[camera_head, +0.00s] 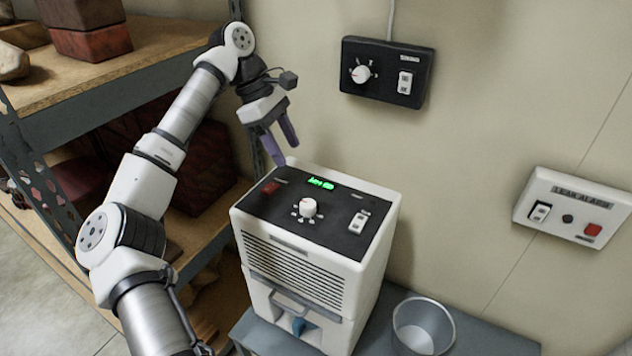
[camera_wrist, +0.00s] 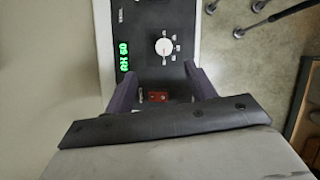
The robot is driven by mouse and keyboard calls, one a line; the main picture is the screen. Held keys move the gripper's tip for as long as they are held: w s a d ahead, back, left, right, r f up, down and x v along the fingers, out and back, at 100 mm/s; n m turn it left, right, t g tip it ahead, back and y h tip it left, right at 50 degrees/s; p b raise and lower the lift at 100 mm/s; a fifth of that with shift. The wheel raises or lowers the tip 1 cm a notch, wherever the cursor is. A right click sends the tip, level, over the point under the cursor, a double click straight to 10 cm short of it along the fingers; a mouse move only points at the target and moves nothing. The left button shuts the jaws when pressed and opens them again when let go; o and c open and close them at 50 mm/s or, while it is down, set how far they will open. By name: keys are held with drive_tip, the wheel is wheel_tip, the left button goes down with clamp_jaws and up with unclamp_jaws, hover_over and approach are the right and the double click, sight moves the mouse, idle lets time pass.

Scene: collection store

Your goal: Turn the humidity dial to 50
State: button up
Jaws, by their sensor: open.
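The white dehumidifier (camera_head: 300,275) has a black top panel with a white round dial (camera_head: 308,208) ringed by small marks. The dial also shows in the wrist view (camera_wrist: 164,46), ahead of my fingertips. A green display (camera_head: 321,183) sits behind the dial; in the wrist view (camera_wrist: 124,58) it seems to read RH 60, slightly blurred. My gripper (camera_head: 282,154) is open and empty above the back left of the unit, apart from the dial. Its dark purple fingers also show in the wrist view (camera_wrist: 163,82). The dial's exact pointer setting is too small to tell.
The top panel also has a red switch (camera_head: 270,188) and a white rocker switch (camera_head: 359,222). A black wall box (camera_head: 386,95) carries another dial and switch. A leak alarm panel (camera_head: 572,207) is at right. A metal bucket (camera_head: 422,328) stands beside the unit; shelves (camera_head: 110,90) are at left.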

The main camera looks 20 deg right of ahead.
sight(307, 202)
drive_tip(key=shift+y, duration=0.3)
drive_tip(key=p+x, duration=0.1)
drive_tip(key=x, duration=0.3)
drive_tip(key=p+x, duration=0.1)
drive_tip(key=x, duration=0.4)
drive_tip(key=p+x, duration=0.2)
drive_tip(key=x, duration=0.2)
drive_tip(key=shift+w+a+f, duration=0.15)
drive_tip(key=shift+f, duration=0.35)
drive_tip(key=c, duration=1)
